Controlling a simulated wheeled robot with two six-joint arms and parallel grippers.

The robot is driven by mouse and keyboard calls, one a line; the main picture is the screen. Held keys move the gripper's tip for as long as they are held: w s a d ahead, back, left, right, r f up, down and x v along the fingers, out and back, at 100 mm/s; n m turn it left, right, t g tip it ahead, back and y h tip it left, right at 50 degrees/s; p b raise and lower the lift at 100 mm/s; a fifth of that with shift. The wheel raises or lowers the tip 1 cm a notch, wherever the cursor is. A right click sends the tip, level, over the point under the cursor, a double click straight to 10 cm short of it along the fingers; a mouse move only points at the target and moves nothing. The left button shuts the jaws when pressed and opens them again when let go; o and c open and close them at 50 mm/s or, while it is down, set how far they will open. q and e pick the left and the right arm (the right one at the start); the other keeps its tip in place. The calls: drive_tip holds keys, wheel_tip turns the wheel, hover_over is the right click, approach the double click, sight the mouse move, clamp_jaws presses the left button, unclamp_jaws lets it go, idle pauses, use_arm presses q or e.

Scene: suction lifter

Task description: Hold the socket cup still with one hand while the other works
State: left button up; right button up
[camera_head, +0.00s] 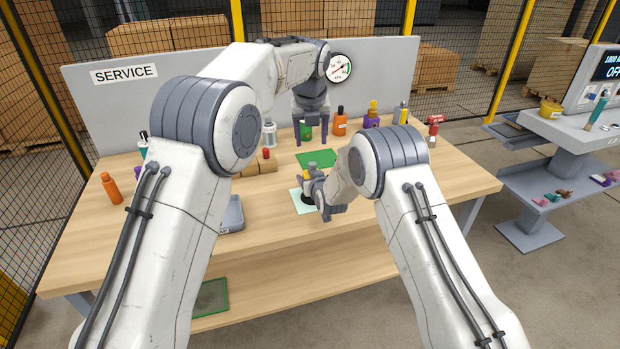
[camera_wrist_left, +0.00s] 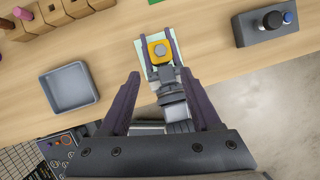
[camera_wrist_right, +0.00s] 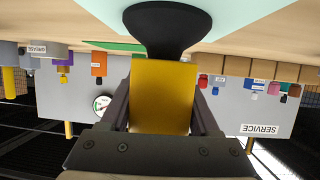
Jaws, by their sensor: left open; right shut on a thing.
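The socket cup has a yellow body (camera_wrist_right: 161,95) and a black flared cup (camera_wrist_right: 168,28). Its top with a grey hexagonal piece (camera_wrist_left: 160,50) shows in the left wrist view. My right gripper (camera_head: 308,190) is shut on the yellow body, with a finger on each side. The flared cup is down at a pale green mat (camera_head: 296,195); I cannot tell whether it presses on it. My left gripper (camera_head: 311,142) is open and empty, raised above the table behind the socket cup. Its spread fingers (camera_wrist_left: 165,88) also show in the left wrist view, with nothing gripped between them.
A grey tray (camera_head: 232,215) lies left of the mat. A dark green mat (camera_head: 317,158) lies behind. Several bottles, including an orange one (camera_head: 341,122), stand along the back before a grey panel with a gauge (camera_head: 339,67). Wooden blocks (camera_head: 262,167) are at left.

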sight(312, 164)
use_arm(q)
drive_tip(key=shift+m, duration=0.6)
drive_tip(key=x, duration=1.1)
drive_tip(key=shift+w+f, duration=0.1)
drive_tip(key=shift+f, duration=0.25)
drive_tip(key=shift+c, duration=0.3)
drive_tip(key=shift+d, duration=0.1)
clamp_jaws()
